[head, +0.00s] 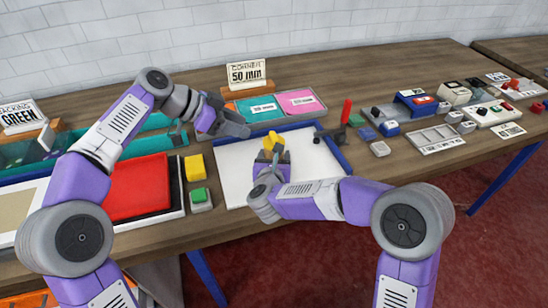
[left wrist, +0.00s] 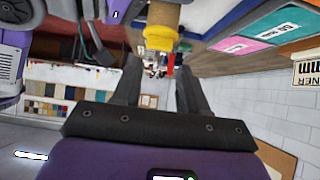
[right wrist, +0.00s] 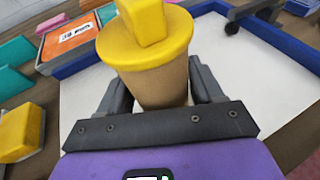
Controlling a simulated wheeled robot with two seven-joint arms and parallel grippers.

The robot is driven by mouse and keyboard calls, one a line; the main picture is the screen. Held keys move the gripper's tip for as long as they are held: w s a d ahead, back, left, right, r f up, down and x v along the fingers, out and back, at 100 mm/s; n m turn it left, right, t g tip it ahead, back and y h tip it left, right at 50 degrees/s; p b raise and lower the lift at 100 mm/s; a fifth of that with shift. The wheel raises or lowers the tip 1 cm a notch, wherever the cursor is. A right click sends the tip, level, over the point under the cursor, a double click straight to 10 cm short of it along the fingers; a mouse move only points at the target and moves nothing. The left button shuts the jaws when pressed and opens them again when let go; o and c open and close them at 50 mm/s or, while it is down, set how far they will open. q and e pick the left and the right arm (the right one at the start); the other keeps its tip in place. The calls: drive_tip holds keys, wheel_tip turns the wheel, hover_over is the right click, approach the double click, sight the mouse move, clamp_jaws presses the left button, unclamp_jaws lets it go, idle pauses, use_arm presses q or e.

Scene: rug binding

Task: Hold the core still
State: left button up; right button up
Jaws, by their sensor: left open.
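The core is a tan cylinder with a yellow cap. Its cap shows in the head view (head: 272,143), and cap and body show in the right wrist view (right wrist: 158,80). My right gripper (head: 272,160) has one finger on each side of the core's body, and both appear to touch it. The core stands on the white sheet with a blue border (head: 232,160). My left gripper (head: 238,127) is open and empty, above and left of the core. In the left wrist view the core (left wrist: 163,30) appears upside down, beyond the fingertips. The core's lower end is hidden.
A red pad (head: 135,187), a yellow block (head: 195,167) and a green-topped block (head: 200,197) lie left of the sheet. A sign (head: 246,74) and a tray with coloured cards (head: 318,103) are behind.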

sight(271, 138)
use_arm(q)
drive_tip(key=shift+o, duration=0.4)
use_arm(e)
drive_tip(key=c, duration=0.8)
use_arm(q)
drive_tip(key=o, duration=0.5)
drive_tip(key=shift+s+f+h, duration=0.1)
drive_tip(key=shift+f+h, duration=0.2)
drive_tip(key=shift+f, duration=0.05)
use_arm(e)
drive_tip(key=shift+c, duration=0.2)
use_arm(q)
drive_tip(key=shift+o, duration=0.3)
drive_tip(key=h, duration=0.1)
drive_tip(key=f, duration=0.1)
drive_tip(key=f+h, duration=0.1)
drive_tip(key=shift+s+d+f+m+h, duration=0.25)
drive_tip(key=shift+s+d+m+h, duration=0.05)
drive_tip(key=shift+m, duration=0.1)
drive_tip(key=w+d+f, duration=0.1)
drive_tip(key=d, duration=0.2)
drive_tip(key=w+d+f+t+h, duration=0.1)
drive_tip(key=w+d, duration=0.1)
drive_tip(key=d, duration=0.1)
drive_tip(key=w+d+f+h, duration=0.1)
drive_tip(key=d, duration=0.3)
drive_tip(key=shift+w+f+n+t, duration=0.15)
drive_tip(key=shift+f+n+t, duration=0.25)
drive_tip(key=shift+c, duration=0.2)
